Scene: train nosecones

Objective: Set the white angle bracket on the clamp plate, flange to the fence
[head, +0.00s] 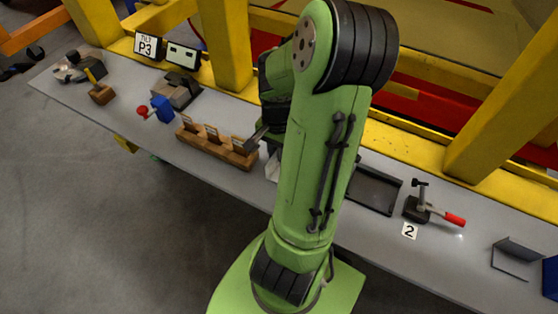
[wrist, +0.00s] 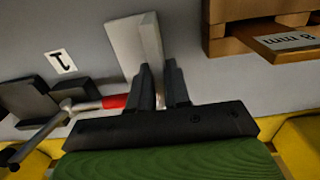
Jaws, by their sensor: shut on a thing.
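In the wrist view my gripper (wrist: 158,85) is shut on the white angle bracket (wrist: 134,42), which stands out beyond the fingertips, tilted in the picture. I cannot tell whether it touches the bench. To its left are a dark clamp fixture (wrist: 28,100) with a red-tipped handle (wrist: 114,101) and a label reading 1 (wrist: 62,61). The red handle end lies close beside the fingers. Which face is the fence is unclear. In the head view my gripper (head: 256,138) is over the bench near the wooden rack; my arm hides most of the area around fixture 1.
A wooden rack (head: 215,143) with cards stands close left of my gripper; the wrist view shows its 8 mm card (wrist: 285,41). A second clamp (head: 420,210), red-handled and labelled 2, and a dark tray (head: 374,190) lie right. Yellow frame posts (head: 232,45) rise behind the bench.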

